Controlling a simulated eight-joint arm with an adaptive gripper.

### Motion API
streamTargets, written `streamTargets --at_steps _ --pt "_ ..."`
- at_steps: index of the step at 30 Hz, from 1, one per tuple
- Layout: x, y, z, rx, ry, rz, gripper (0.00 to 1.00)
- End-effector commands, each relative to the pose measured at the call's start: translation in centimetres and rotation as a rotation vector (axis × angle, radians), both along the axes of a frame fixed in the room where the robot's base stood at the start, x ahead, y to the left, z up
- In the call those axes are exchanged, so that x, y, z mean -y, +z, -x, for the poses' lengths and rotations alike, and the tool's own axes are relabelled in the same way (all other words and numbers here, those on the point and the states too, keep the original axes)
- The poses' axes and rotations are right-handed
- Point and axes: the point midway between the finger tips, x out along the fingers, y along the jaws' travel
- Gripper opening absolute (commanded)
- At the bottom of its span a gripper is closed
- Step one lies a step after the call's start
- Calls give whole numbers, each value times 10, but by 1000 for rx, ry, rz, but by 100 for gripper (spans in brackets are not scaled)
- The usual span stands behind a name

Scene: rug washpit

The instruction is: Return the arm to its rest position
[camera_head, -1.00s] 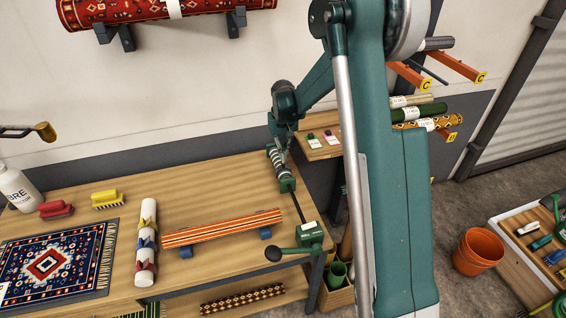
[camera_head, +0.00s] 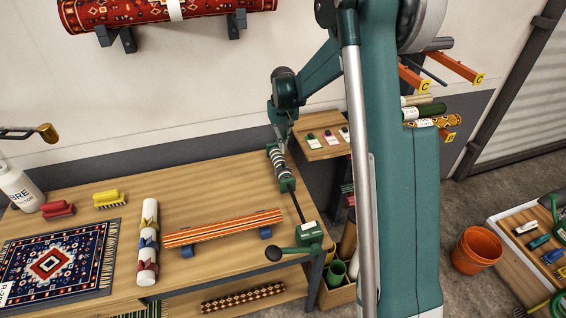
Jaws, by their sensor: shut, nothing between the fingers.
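My teal arm rises through the right half of the head view and bends down to the left. My gripper (camera_head: 284,146) is small in the view and points down. It is shut and empty, just above or behind the far end of a green clamp-like device (camera_head: 287,184) with a striped roll at the bench's right edge. I cannot tell whether they touch. My upper arm hides part of the wall rack and floor.
The wooden bench (camera_head: 215,185) holds a patterned rug (camera_head: 50,262), brushes (camera_head: 109,199), a white bottle (camera_head: 18,187), a white roll (camera_head: 148,243) and an orange striped roll (camera_head: 222,228). A small shelf (camera_head: 318,150) bears tags.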

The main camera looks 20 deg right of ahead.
Motion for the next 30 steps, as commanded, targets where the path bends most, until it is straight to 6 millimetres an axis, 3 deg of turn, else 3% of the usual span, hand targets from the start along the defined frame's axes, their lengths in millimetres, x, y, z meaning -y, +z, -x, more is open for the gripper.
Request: streamTargets --at_steps 22,30 --pt "0 6 1 2 0 0 0" --pt "-3 25 15 26 0 1 0"
